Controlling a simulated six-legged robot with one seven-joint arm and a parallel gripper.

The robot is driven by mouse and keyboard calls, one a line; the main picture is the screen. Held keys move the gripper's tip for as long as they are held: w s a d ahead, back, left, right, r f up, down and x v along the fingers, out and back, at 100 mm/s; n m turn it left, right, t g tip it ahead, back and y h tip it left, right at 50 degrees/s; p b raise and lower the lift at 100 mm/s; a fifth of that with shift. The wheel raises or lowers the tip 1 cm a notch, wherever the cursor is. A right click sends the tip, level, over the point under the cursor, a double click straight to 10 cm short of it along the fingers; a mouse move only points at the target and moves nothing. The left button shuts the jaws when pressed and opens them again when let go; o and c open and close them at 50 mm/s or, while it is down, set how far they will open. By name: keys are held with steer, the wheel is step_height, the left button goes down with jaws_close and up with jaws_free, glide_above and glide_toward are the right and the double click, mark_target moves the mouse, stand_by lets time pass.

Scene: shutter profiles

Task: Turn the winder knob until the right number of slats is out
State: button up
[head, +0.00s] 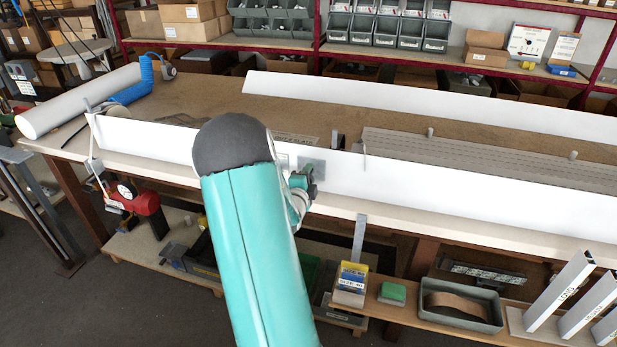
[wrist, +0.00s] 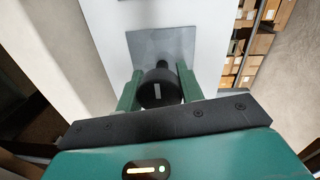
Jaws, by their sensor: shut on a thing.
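The winder knob (wrist: 160,88) is black and round with a pale mark on its face, and it shows in the wrist view in front of a grey plate (wrist: 163,45) on a white panel. My gripper (wrist: 157,92) is shut on the knob, with one green finger on each side of it. In the head view my gripper (head: 303,184) is at the front white panel (head: 420,188), partly hidden behind my teal arm. The grey slats (head: 490,160) lie behind that panel on the right. A number of slats cannot be read clearly.
A white roll (head: 80,102) and a coiled blue hose (head: 135,90) lie at the bench's left end. A red gauge device (head: 135,203) hangs below. A lower shelf holds a grey bin (head: 460,306) and upright white profiles (head: 560,290). Shelves with bins stand behind.

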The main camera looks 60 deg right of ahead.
steer(key=m, duration=0.7)
steer(key=shift+w+m+t, duration=0.1)
steer(key=shift+m+t, duration=0.2)
steer(key=shift+m, duration=0.1)
steer(key=m, duration=0.3)
steer(key=shift+m, duration=0.3)
steer(key=m, duration=0.8)
steer(key=shift+h, duration=0.3)
steer(key=m, duration=0.8)
steer(key=shift+m, duration=0.3)
steer(key=shift+m+h, duration=0.3)
steer(key=shift+m, duration=1.6)
steer(key=shift+w, duration=0.1)
